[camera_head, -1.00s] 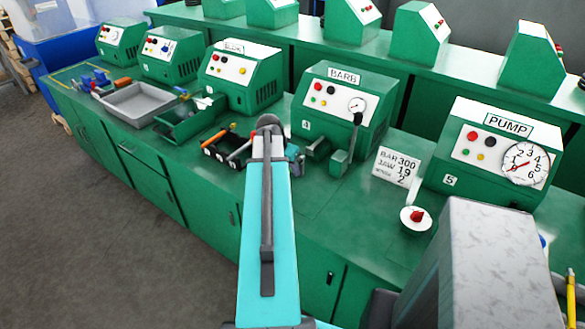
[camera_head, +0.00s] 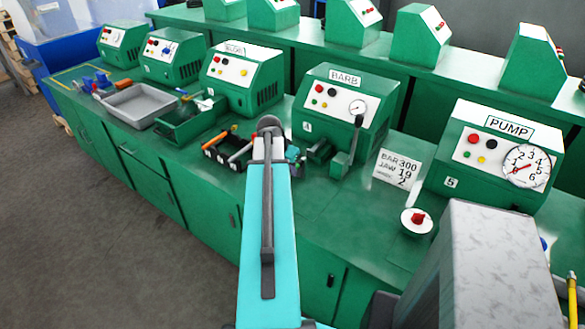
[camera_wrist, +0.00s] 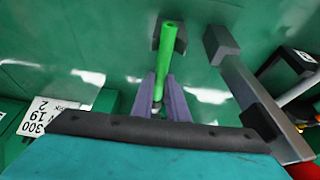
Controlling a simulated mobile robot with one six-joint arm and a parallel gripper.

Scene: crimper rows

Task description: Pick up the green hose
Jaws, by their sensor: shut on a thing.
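The green hose (camera_wrist: 168,42) shows in the wrist view as a short bright green tube, pointing up and away. My gripper (camera_wrist: 158,88) has its two purple fingers shut on the lower part of the hose. The hose's far part overlaps a dark grey block; I cannot tell if they touch. In the head view my arm hides most of the gripper, in front of the BARB machine (camera_head: 345,105); I cannot make out the hose there.
A grey bar (camera_wrist: 250,95) with a block end is right of the hose. A number card (camera_head: 397,168) and a white dish with a red knob (camera_head: 416,221) stand to the right. A dark tray of tools (camera_head: 228,150) and a green bin (camera_head: 190,122) lie left.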

